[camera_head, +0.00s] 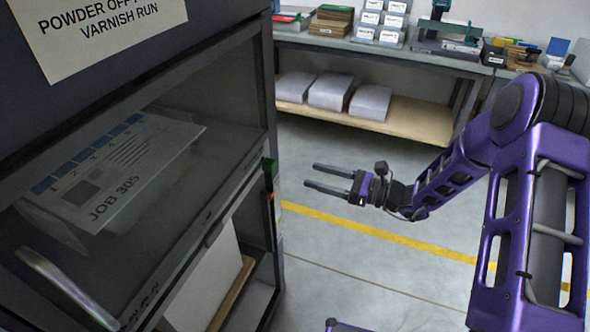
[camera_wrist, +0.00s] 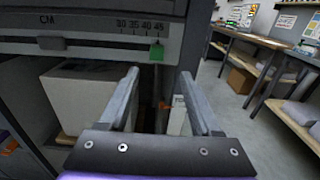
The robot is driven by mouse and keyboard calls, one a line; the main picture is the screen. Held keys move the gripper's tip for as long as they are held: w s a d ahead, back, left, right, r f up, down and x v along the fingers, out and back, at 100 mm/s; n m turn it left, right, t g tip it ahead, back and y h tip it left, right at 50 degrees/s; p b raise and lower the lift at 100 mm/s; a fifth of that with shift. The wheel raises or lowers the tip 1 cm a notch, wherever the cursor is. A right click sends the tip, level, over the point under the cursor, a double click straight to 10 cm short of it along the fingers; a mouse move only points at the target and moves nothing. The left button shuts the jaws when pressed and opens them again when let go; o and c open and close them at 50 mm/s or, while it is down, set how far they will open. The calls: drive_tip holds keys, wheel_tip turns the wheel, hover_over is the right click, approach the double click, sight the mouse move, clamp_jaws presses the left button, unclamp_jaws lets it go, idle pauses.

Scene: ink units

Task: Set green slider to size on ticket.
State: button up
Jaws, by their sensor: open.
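The green slider (camera_wrist: 157,51) sits near the right end of a scale strip (camera_wrist: 100,45) in the wrist view, just under or a little left of the 45 mark. A green piece at the unit's front edge (camera_head: 269,163) in the head view looks like the same slider. My gripper (camera_head: 312,176) is open and empty, right of the unit and apart from it. In the wrist view its fingers (camera_wrist: 158,75) lie below the slider, one to each side. A pale tag (camera_wrist: 177,115) hangs below, its writing unreadable. No size is legible on any ticket.
Behind the unit's window lies a printed sheet (camera_head: 115,165) reading JOB 305. A bar handle (camera_head: 65,287) is at lower left. A workbench (camera_head: 400,55) with boxes and paper stacks stands at the back. Open floor with a yellow line (camera_head: 380,235) lies between.

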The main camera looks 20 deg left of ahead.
drive_tip(key=d, duration=0.6)
drive_tip(key=shift+s, duration=0.25)
